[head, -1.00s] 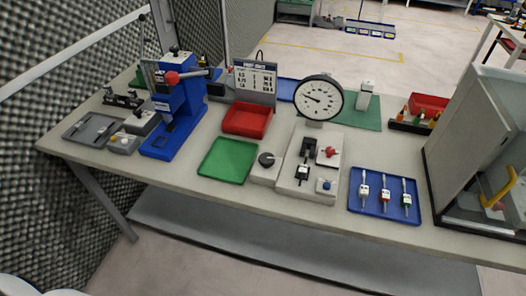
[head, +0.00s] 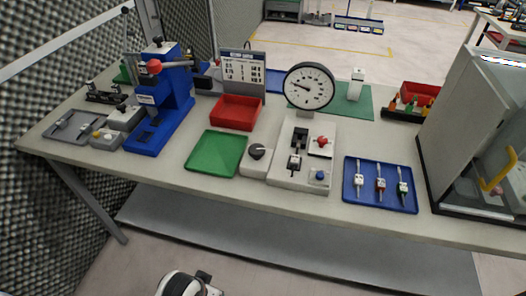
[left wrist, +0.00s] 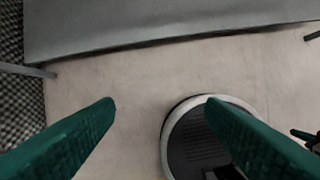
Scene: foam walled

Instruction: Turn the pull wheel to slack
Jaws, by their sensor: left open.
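A grey pull-test fixture (head: 287,178) stands on the bench, with a round white dial gauge (head: 308,87) behind it. A red lobed wheel (head: 321,141) sits at its upper right and a blue button (head: 320,175) at its lower right. A small clamp (head: 295,162) with a white-and-black piece is on its left side. A black round knob (head: 257,151) is on a grey box beside it. The frames do not label which is the pull wheel. My left gripper (left wrist: 160,112) is open and empty, above the floor near the bench's lower shelf. My right gripper is out of view.
A green tray (head: 217,153) and a blue tray with several small tools (head: 381,208) flank the fixture. A blue press (head: 163,100), a red bin (head: 236,112) and a grey cabinet (head: 455,120) stand on the bench. The bench's front edge is clear.

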